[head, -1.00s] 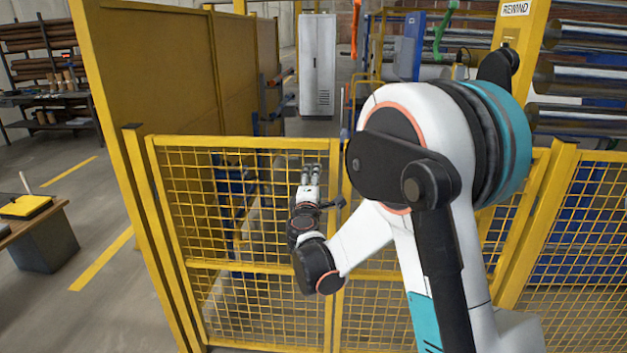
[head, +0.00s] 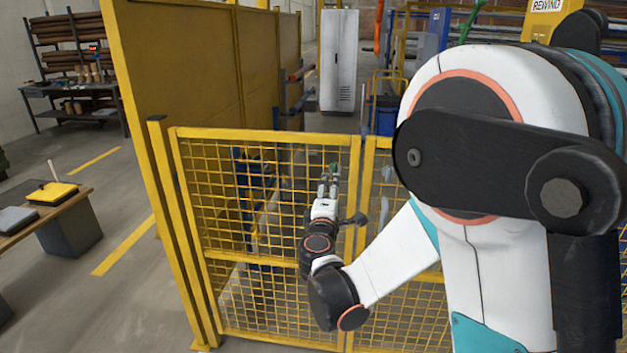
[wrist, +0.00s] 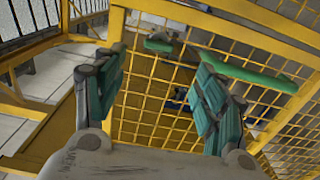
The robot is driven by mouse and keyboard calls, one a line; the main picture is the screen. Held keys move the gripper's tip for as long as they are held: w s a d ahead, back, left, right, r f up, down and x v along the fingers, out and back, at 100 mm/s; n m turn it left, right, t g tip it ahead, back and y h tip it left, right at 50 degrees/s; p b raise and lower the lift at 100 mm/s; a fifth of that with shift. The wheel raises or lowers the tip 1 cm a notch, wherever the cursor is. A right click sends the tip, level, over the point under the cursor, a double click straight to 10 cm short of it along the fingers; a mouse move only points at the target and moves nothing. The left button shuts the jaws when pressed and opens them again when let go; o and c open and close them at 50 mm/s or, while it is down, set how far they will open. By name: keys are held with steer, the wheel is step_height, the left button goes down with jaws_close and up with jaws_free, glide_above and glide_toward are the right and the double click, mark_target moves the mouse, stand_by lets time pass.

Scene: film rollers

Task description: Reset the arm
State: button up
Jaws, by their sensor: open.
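My gripper (head: 329,183) is in the middle of the head view, at the end of my bent white and black arm, in front of the yellow mesh gate (head: 285,270). In the wrist view my gripper (wrist: 160,105) has its two green-padded fingers wide apart. Nothing is between them. Behind the fingers the wrist view shows yellow mesh (wrist: 150,75) and green bars (wrist: 235,72). I cannot tell how far the fingertips are from the mesh.
A tall yellow panel (head: 180,60) stands at the left of the gate. A table (head: 60,215) with a yellow tray (head: 53,193) is at the left. A grey cabinet (head: 339,60) stands beyond the fence. The floor between table and fence is clear.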

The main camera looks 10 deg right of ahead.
steer(key=s+d+r+m+g, duration=0.1)
steer(key=s+d+m+g, duration=0.3)
steer(key=s, duration=0.4)
steer(key=s+d+r+m+g, duration=0.2)
steer(key=s+d+m, duration=0.3)
steer(key=s, duration=0.3)
steer(key=s+a+f+m+g+y, duration=0.2)
steer(key=s, duration=0.7)
steer(key=s+a+f+m+g+y, duration=0.2)
steer(key=s+a+f+m+y, duration=0.1)
steer(key=s, duration=0.7)
steer(key=shift+s+a+m+y, duration=0.25)
steer(key=shift+a+m+y, duration=0.05)
steer(key=shift+f, duration=0.1)
